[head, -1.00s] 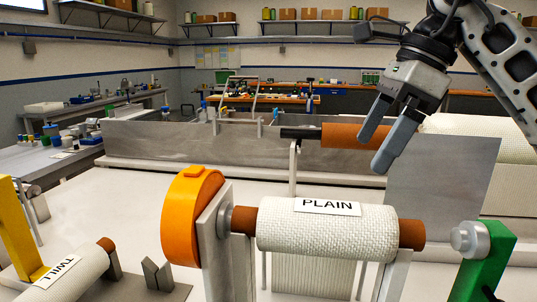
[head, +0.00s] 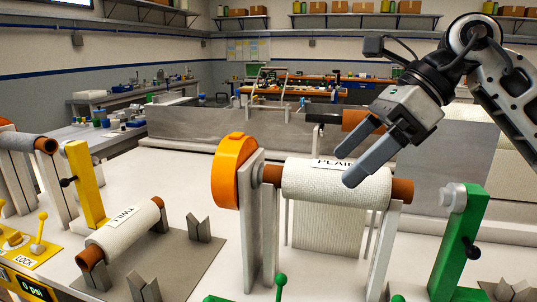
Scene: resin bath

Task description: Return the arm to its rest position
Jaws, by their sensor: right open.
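My right gripper (head: 358,166) is open and empty. Its two fingers point down and left, and in the picture they overlap the upper right part of the white roll labelled PLAIN (head: 318,187). I cannot tell how far the fingers are from the roll. The roll lies level on its brown core between an orange round housing (head: 232,172) on a grey post and a green post (head: 460,240) at the right. My right arm comes in from the upper right. My left gripper is not in view.
A white roll labelled TWILL (head: 124,228) rests on a grey plate with V-shaped stands (head: 199,228) at lower left. A yellow post (head: 84,185) and a LOCK panel (head: 25,257) stand left of it. A grey wall panel (head: 190,130) runs behind. White table surface lies clear between.

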